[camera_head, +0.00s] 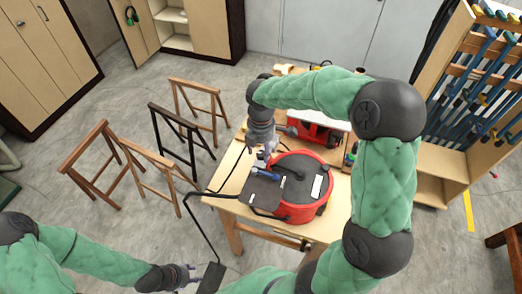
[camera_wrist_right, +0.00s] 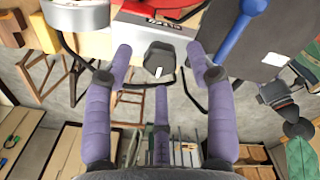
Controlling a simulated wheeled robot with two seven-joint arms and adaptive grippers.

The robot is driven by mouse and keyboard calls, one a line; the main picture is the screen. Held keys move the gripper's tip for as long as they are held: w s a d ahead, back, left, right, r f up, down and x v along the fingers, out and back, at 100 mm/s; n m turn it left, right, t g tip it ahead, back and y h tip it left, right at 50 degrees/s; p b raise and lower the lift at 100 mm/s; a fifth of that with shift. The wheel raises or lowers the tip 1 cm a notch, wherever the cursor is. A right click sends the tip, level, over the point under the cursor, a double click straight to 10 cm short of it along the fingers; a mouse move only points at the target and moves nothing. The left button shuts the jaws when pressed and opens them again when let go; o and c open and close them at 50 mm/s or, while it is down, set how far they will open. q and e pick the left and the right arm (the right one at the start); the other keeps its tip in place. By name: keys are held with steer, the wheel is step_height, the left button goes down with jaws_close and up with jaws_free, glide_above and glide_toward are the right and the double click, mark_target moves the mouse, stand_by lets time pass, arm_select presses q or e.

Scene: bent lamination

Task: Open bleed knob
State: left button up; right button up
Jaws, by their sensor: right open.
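A red machine (camera_head: 318,206) with a dark top sits on the wooden workbench. A blue handle (camera_head: 262,174) lies over a black plate (camera_head: 259,192) at its left side. In the right wrist view the blue handle (camera_wrist_right: 240,30) is at upper right. I cannot tell which part is the bleed knob. My right gripper (camera_head: 266,156) is just above the blue handle, its purple fingers (camera_wrist_right: 165,85) spread and empty. My left gripper (camera_head: 188,275) is low at the left, away from the machine; its jaws are too small to read.
The workbench (camera_head: 228,180) has a bare strip at its left. Behind the machine stands another red device (camera_head: 318,132). Wooden trestles (camera_head: 95,150) stand on the floor at left. A clamp rack (camera_head: 465,110) stands at right.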

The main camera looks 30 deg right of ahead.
mark_target(261, 153)
step_height(261, 153, up, 11)
stand_by(0.4)
stand_by(0.4)
